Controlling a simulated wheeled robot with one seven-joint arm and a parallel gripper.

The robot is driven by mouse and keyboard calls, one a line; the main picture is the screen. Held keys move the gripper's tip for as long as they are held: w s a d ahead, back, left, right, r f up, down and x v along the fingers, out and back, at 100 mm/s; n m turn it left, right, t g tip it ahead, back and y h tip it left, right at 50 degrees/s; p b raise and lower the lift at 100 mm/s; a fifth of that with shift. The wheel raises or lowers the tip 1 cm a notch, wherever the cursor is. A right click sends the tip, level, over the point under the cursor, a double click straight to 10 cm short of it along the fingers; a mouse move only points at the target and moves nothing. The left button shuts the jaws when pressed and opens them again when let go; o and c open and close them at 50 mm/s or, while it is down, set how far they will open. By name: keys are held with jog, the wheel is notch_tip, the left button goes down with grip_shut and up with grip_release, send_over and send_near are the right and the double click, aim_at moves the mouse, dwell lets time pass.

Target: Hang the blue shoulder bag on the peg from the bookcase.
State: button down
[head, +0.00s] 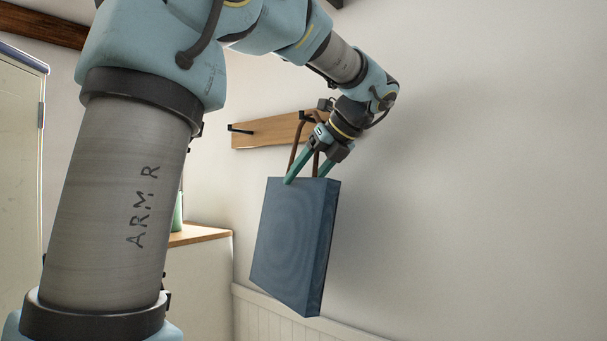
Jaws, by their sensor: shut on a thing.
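The blue shoulder bag (290,240) is a flat box shape with a brown strap (293,155). It hangs slightly tilted in front of the wall, right of my upper arm. My gripper (307,175), with teal fingers, is at the top of the bag and shut on it. Its exact hold, on strap or top edge, is hard to tell. A wooden peg rail (266,132) is on the wall behind. One dark peg (240,129) shows bare at its left end. The strap's top overlaps the rail's right part near another dark peg; I cannot tell whether it is over that peg.
A cabinet with a wooden top (200,235) stands below left of the rail, with a green object (178,212) on it, partly hidden by my arm. A pale door or tall cabinet (20,150) is at the far left. The wall at right is clear.

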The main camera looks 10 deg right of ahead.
dwell(0.4)
jog(key=shift+c, duration=0.2)
grip_release()
